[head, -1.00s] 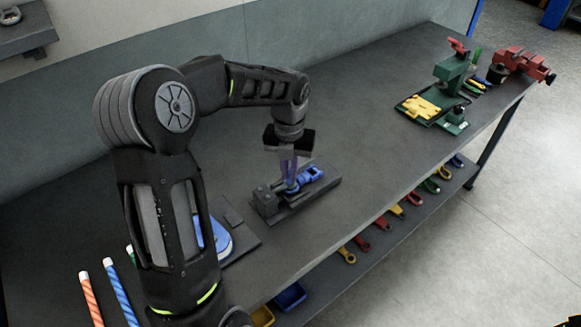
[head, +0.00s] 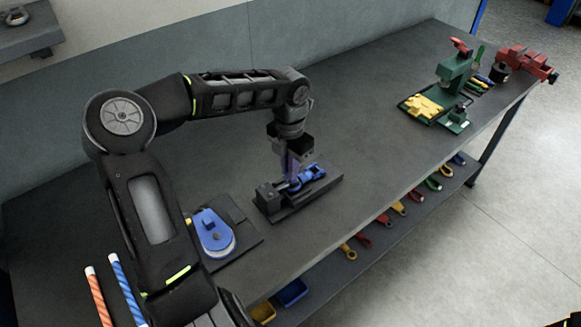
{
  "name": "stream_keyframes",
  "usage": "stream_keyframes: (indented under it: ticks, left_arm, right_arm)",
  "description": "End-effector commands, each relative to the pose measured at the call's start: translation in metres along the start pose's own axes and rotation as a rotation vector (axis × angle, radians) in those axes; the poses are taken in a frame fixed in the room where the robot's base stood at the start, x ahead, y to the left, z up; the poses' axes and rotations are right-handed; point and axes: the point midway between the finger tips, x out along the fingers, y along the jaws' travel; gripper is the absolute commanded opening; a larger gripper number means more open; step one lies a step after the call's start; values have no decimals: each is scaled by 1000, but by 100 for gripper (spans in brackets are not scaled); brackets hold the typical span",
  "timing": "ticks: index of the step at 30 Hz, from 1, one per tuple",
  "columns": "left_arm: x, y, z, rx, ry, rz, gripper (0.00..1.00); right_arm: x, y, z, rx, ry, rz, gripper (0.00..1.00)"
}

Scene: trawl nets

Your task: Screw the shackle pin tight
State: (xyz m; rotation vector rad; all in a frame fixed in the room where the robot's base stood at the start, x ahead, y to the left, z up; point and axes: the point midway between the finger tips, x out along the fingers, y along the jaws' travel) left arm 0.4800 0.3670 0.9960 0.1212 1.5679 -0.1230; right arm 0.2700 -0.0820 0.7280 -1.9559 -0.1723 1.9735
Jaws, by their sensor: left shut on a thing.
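A blue shackle (head: 314,173) lies in a dark fixture (head: 288,207) on the workbench, left of the picture's middle. My left gripper (head: 293,178) points down over the fixture, at the shackle's left end. Its fingers are shut on a small part there, most likely the shackle pin, which the fingers largely hide. How far the pin is threaded in cannot be seen. My right gripper is not in view.
A blue rounded block (head: 213,232) sits on a dark plate left of the fixture. A green press (head: 454,72) with a yellow piece (head: 423,106) and a red vise (head: 524,61) stand at the far right. The bench between is clear.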

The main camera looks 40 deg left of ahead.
Motion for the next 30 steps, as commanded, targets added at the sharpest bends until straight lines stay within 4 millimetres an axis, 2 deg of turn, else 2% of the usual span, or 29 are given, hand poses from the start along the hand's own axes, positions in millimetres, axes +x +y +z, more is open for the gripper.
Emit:
stream_keyframes:
  ticks: [14, 15, 22, 30]
  left_arm:
    - [-3, 3, 1, 11, -4, 9, 0]
    - [-3, 3, 1, 11, -4, 9, 13]
    - [-1, 1, 1, 12, -2, 5, 32]
    - [-1, 0, 0, 14, 0, 2, 32]
  right_arm:
    - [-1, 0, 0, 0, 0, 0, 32]
    - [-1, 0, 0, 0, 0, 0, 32]
    - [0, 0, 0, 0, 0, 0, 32]
    - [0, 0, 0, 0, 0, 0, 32]
